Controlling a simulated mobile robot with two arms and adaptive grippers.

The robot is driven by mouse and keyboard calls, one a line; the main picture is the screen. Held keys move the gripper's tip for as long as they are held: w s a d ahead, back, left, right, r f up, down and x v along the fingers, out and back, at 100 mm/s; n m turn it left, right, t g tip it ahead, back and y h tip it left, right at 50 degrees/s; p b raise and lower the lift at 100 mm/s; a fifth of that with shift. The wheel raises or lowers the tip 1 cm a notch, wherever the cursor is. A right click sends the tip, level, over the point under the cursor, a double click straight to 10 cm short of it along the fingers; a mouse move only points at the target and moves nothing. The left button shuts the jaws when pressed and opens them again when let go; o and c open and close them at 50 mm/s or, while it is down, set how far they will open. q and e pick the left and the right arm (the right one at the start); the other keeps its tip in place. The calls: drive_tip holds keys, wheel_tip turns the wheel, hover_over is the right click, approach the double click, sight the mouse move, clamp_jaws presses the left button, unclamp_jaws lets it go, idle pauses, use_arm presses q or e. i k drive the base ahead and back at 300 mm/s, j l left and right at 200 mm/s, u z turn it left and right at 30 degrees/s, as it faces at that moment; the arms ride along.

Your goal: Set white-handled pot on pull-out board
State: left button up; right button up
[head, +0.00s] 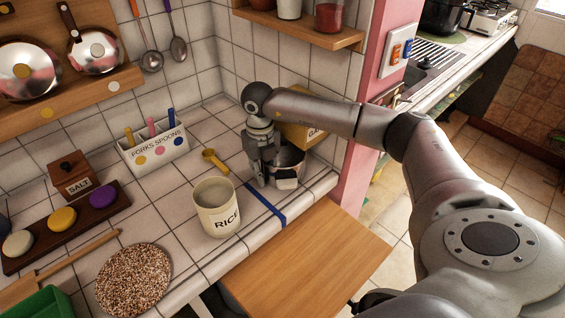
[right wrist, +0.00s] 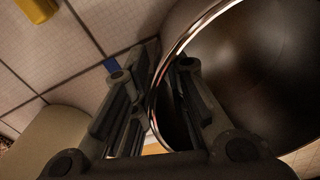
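A dark metal pot with a shiny rim and a white handle (head: 287,183) stands at the right end of the tiled counter. My right gripper (head: 259,178) points down at its left side. In the right wrist view, the pot (right wrist: 270,70) fills the right half, and its rim runs between the fingers of my right gripper (right wrist: 165,65). One finger is outside the wall and the other inside. The fingers are apart, with a gap visible beside the rim. The wooden pull-out board (head: 305,260) extends below the counter's front edge and is bare. My left gripper is not in view.
A rice canister (head: 217,207) stands left of the pot, with a blue strip (head: 265,203) between them. A yellow scoop (head: 214,160) and a cutlery holder (head: 153,150) are farther left. A pink wall post (head: 350,170) borders the right.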

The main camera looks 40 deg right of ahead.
sight(294, 281)
drive_tip(key=k+j, duration=0.35)
drive_tip(key=k, duration=0.15)
drive_tip(key=k+j, duration=0.4)
